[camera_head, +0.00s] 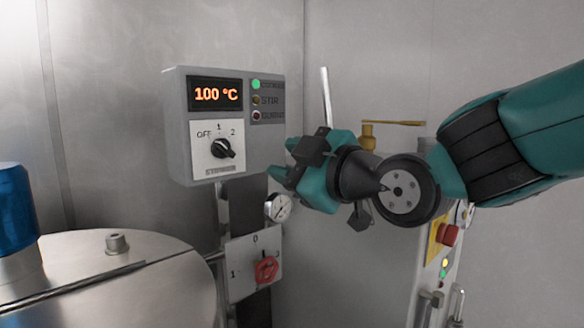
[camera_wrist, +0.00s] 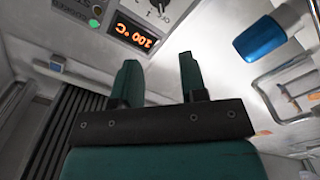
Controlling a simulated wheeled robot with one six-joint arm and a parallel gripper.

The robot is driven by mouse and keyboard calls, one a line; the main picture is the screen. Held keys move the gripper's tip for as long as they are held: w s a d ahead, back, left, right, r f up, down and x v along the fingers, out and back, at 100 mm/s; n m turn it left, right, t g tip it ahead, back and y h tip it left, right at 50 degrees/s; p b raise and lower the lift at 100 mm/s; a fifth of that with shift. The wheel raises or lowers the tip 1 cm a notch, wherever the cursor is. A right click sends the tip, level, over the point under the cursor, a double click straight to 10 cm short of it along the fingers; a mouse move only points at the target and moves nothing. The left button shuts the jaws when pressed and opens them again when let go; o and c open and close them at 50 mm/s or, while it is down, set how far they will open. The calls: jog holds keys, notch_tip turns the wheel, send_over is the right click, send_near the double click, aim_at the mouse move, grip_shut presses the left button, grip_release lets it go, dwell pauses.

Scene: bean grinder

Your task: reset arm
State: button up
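My gripper (camera_head: 281,160) is in the middle of the head view, at the end of my teal and black arm. It is just right of the grey control box (camera_head: 180,150) and in front of it. In the wrist view my gripper (camera_wrist: 162,75) shows two teal fingers standing apart with nothing between them. The control box has an orange display (camera_head: 215,94) reading 100 °C, a green lit lamp (camera_head: 255,85) and a black rotary knob (camera_head: 222,149). In the wrist view the display (camera_wrist: 133,36) lies just beyond the fingertips.
A metal drum lid (camera_head: 150,255) and a blue cylinder (camera_head: 15,210) are at the left. A red emergency button (camera_head: 447,234) is at the right, below my arm.

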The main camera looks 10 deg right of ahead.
dwell(0.3)
jog(key=s+d+f+m+g+h+p, duration=0.3)
jog(key=s+f+g, duration=0.3)
jog(key=s, duration=0.4)
jog(key=s+d+f+m+g+h+p, duration=0.2)
jog(key=s+d+f+m+g+p, duration=0.1)
jog(key=s+g, duration=0.6)
notch_tip(320, 180, down, 3)
jog(key=s+d+m, duration=0.1)
jog(key=s+m, duration=0.1)
jog(key=m, duration=0.1)
jog(key=shift+s+d+r+h+p, duration=0.15)
jog(key=shift+s+d+h+p, duration=0.05)
jog(key=shift+d+h+p, duration=0.2)
